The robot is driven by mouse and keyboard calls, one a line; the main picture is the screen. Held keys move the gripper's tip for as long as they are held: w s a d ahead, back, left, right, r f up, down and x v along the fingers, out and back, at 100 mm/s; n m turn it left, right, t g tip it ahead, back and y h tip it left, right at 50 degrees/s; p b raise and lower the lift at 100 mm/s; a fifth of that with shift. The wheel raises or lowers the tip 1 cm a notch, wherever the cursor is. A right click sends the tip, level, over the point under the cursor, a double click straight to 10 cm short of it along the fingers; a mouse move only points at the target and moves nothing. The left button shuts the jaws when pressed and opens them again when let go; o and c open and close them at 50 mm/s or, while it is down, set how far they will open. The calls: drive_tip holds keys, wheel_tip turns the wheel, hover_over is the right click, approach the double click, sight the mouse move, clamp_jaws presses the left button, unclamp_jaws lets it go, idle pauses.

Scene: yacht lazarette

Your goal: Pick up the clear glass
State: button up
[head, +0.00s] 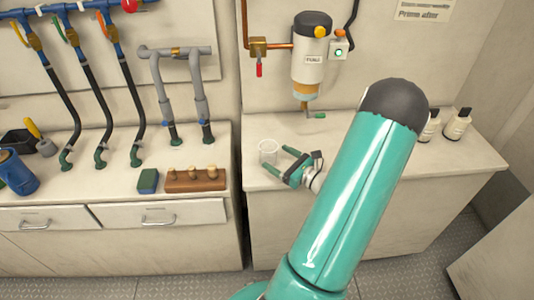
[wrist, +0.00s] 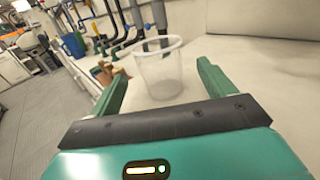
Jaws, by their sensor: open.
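The clear glass (head: 267,152) stands upright on the right-hand counter, near its left edge, in the head view. My gripper (head: 288,161) is open just to the right of the glass, with its green fingers pointing toward it. In the wrist view the glass (wrist: 160,70) shows ahead, between and a little beyond the two open fingers of my gripper (wrist: 160,82). The fingers do not appear to touch it. Its lower part shows just above the dark edge of my gripper body.
A fuel filter (head: 312,60) hangs on the wall above. On the left counter are a wooden block with pegs (head: 195,180), a green-blue sponge (head: 148,181) and a blue mug (head: 17,172). A gap separates the counters.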

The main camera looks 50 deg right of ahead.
sight(265, 150)
drive_tip(key=shift+w+d, duration=0.2)
drive_tip(key=shift+w, duration=3.05)
drive_tip(key=c, duration=1.1)
